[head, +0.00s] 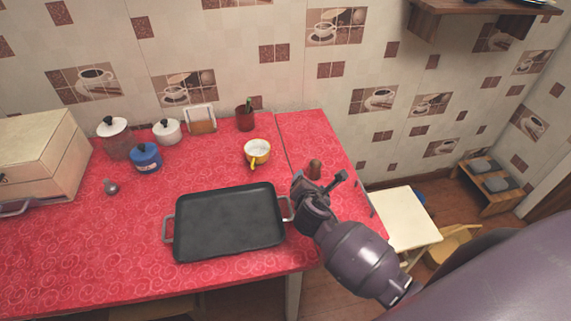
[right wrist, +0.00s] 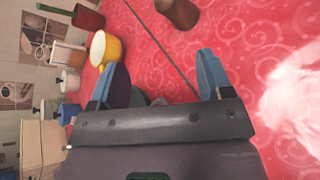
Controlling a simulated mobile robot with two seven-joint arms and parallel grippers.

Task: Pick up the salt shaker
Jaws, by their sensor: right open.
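A small brown, wooden-looking shaker (head: 315,168) stands on the red counter at the right; it also shows at the top of the right wrist view (right wrist: 178,12), partly cut off. A small grey shaker-like item (head: 110,187) sits at the left of the counter. I cannot tell from their looks which holds salt. My right gripper (head: 322,184) is open, close to the brown shaker on its near side. In the right wrist view its blue fingers (right wrist: 163,80) are apart, with the brown shaker beyond their tips, not between them. My left gripper is not in view.
A black tray pan (head: 230,222) lies left of my right gripper, its handle close by. A cream box (head: 40,150) is at left. The counter's right edge is near.

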